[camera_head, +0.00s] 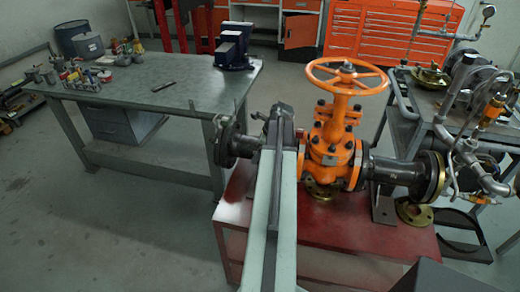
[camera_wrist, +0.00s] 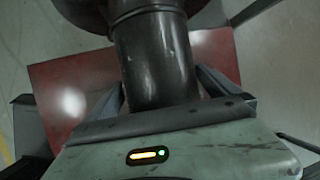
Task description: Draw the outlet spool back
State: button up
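The outlet spool is a dark grey pipe piece with flanged ends; its left flange (camera_head: 226,143) shows in the head view, left of the orange gate valve (camera_head: 332,145). In the wrist view the spool's pipe (camera_wrist: 155,60) runs upright in the picture, and a wider dark flange crosses the top edge. My gripper (camera_wrist: 158,85) has one grey finger on each side of the pipe, and both look close against it. The fingertips are partly hidden by the pipe. In the head view my arm hides the gripper and the joint between spool and valve.
A red stand (camera_head: 330,235) carries the valve. Another dark spool (camera_head: 392,170) joins the valve on the right, near a cart with pipework (camera_head: 480,120). A grey workbench (camera_head: 140,80) with a blue vise (camera_head: 235,45) stands at the left; open floor lies in front of it.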

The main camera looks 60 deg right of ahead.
jog(key=p+v, duration=0.7)
jog(key=v, duration=0.1)
jog(key=shift+f, duration=0.1)
dwell(0.4)
